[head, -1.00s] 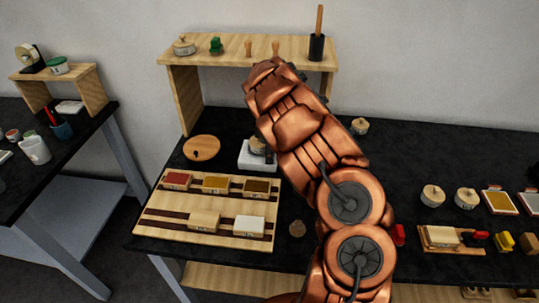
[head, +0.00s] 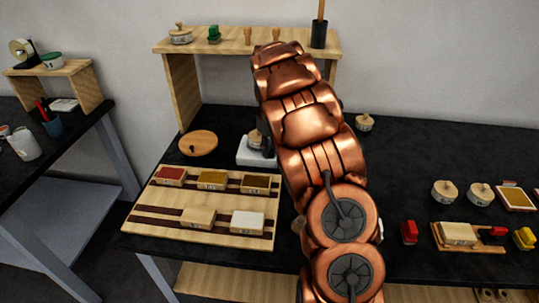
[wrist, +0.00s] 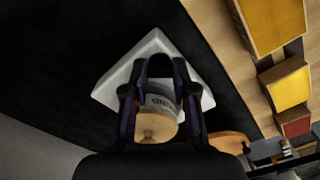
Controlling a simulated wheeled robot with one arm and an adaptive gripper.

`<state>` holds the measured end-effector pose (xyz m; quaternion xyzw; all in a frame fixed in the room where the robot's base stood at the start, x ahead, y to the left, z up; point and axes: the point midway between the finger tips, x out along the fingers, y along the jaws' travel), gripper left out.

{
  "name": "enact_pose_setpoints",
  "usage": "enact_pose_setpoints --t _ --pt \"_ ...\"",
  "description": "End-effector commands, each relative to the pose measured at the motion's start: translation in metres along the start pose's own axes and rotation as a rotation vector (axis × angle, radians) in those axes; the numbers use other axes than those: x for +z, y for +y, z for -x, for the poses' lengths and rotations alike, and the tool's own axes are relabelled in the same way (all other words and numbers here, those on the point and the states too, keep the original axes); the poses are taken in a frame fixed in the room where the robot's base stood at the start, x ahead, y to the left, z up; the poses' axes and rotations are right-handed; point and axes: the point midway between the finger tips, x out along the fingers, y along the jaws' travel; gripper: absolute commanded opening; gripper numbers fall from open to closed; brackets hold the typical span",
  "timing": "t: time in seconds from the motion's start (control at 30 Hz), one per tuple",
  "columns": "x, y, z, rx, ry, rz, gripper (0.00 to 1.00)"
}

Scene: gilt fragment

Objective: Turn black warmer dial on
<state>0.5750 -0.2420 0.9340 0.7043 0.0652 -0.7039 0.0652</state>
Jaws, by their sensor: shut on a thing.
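A white square block (head: 256,152), likely the warmer, stands on the black table; it also shows in the wrist view (wrist: 112,84). A small pot with a pale wooden lid (wrist: 157,128) and a lettered label is between the fingers of my gripper (wrist: 160,80), over the block in that view. My gripper is shut on this pot. In the head view my copper arm hides most of the gripper and part of the block. I cannot make out a black dial in either view; whether the pot touches the block is unclear.
A wooden rack (head: 150,215) with several coloured blocks lies in front of the white block. A round wooden disc (head: 198,143) lies to its left. A wooden shelf (head: 235,45) stands behind. Lidded pots (head: 445,192) and small blocks are at the right.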

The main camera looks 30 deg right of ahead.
Motion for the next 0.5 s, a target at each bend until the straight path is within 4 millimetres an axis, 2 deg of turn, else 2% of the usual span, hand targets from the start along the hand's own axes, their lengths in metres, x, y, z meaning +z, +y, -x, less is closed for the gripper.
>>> enact_pose_setpoints --t 0.5 --pt "-0.0001 -0.0009 -0.0024 -0.001 -0.001 -0.487 0.00"
